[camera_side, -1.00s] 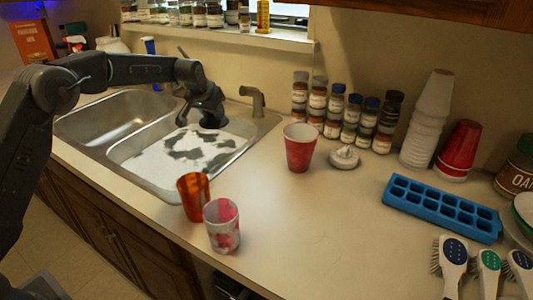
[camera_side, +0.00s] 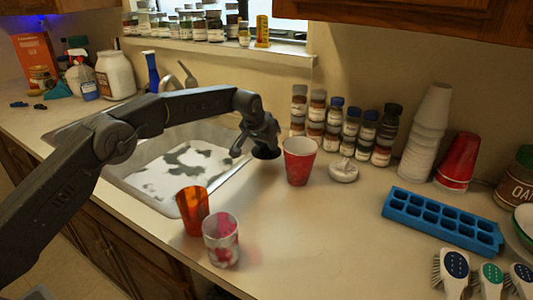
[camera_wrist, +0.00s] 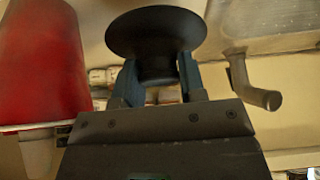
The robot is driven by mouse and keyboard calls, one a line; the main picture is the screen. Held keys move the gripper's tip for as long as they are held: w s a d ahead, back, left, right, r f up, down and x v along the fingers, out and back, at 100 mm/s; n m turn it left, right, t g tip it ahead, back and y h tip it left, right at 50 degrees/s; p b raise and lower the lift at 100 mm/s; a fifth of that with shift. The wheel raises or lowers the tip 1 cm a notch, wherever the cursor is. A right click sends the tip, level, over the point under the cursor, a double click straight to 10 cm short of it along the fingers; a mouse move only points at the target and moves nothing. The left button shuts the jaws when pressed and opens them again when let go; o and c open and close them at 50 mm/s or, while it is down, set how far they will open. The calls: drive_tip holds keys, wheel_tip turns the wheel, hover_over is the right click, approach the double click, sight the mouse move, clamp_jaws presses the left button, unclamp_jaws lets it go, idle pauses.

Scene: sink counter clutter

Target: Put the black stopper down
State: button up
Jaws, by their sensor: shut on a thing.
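The black stopper (camera_wrist: 156,36) is a dark round disc with a narrower neck, held between the two fingers of my gripper (camera_wrist: 157,82) in the wrist view. In the side view my gripper (camera_side: 258,148) is just left of the red cup (camera_side: 299,161), near the sink's right rim. The stopper also shows there as a dark disc (camera_side: 266,153) under the fingers. Whether it touches the counter I cannot tell. The red cup fills the left of the wrist view (camera_wrist: 40,65).
The sink (camera_side: 178,165) lies to the left. An orange cup (camera_side: 193,210) and a patterned cup (camera_side: 221,240) stand in front. A white knob-like object (camera_side: 344,170), bottles (camera_side: 351,128) and a blue ice tray (camera_side: 441,219) are right. The counter's middle front is clear.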

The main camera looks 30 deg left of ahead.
sight(264, 146)
drive_tip(key=shift+f, duration=2)
drive_tip(key=shift+f, duration=0.2)
drive_tip(key=o, duration=0.9)
drive_tip(key=shift+s+d+r, duration=0.1)
drive_tip(key=shift+s+r, duration=0.05)
drive_tip(key=shift+r, duration=0.45)
drive_tip(key=v, duration=1.1)
drive_tip(key=shift+s, duration=0.1)
drive_tip(key=shift+r, duration=0.1)
